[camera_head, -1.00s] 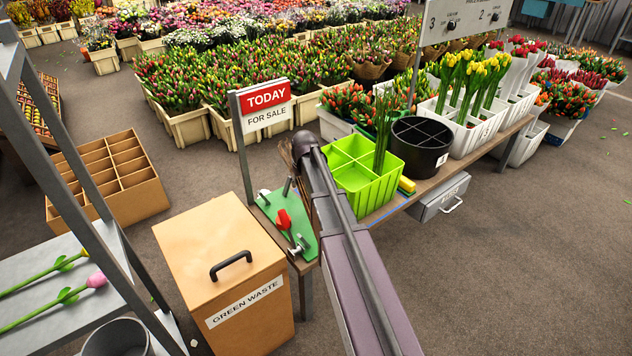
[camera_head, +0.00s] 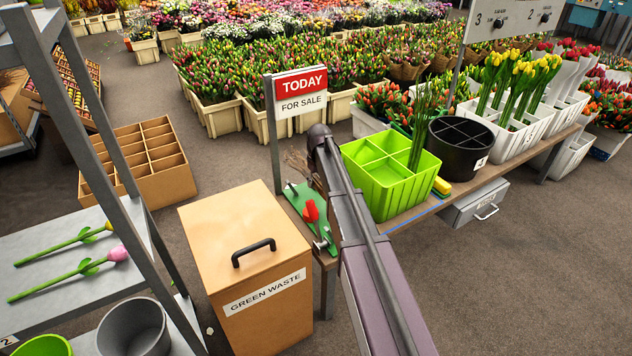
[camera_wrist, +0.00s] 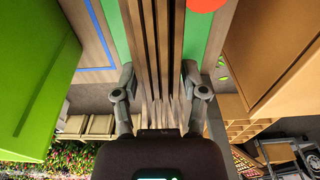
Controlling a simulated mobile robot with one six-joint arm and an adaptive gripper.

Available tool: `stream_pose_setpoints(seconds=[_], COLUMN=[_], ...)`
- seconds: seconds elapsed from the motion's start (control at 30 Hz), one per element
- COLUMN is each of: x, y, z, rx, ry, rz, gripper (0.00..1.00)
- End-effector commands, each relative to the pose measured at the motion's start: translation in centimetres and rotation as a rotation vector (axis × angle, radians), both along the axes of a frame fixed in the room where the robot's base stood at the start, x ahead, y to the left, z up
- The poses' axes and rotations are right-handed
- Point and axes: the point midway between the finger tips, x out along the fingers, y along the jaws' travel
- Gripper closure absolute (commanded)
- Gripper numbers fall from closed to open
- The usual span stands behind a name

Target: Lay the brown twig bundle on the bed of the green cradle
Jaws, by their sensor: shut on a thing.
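My gripper (camera_wrist: 158,85) is shut on the brown twig bundle (camera_wrist: 158,35), whose long strips run between the two fingers in the wrist view. In the head view my arm hides the gripper, and only a tuft of the twig bundle (camera_head: 297,160) shows left of the arm. The green cradle (camera_head: 296,198) is on the left end of the bench, partly behind my arm, with metal fittings and a red piece on it. In the wrist view green surface (camera_wrist: 222,35) shows on both sides of the bundle, beyond it. I cannot tell the gap between them.
A bright green divided bin (camera_head: 390,190) stands right of the cradle, and a black round container (camera_head: 459,150) stands beyond it. The green waste box (camera_head: 245,230) is at the left, close to the bench. A sale sign (camera_head: 300,92) rises behind the cradle.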

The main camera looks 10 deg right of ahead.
Motion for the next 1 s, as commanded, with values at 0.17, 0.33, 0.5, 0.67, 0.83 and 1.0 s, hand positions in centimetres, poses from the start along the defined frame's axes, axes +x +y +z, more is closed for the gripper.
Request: stream_pose_setpoints(seconds=[0.17,0.33,0.5,0.67,0.83,1.0], x=[0.0,0.0,0.0,0.0,0.0,0.0], y=[0.1,0.1,0.1,0.1,0.2,0.2], z=[-0.3,-1.1,-2.2,-3.3,-4.5,-5.3], rx=[0.0,0.0,0.0,0.0,0.0,0.0], ry=[0.0,0.0,0.0,0.0,0.0,0.0], rz=[0.0,0.0,0.001,0.001,0.001,0.002], gripper=[1.0,1.0,1.0,1.0,1.0,1.0])
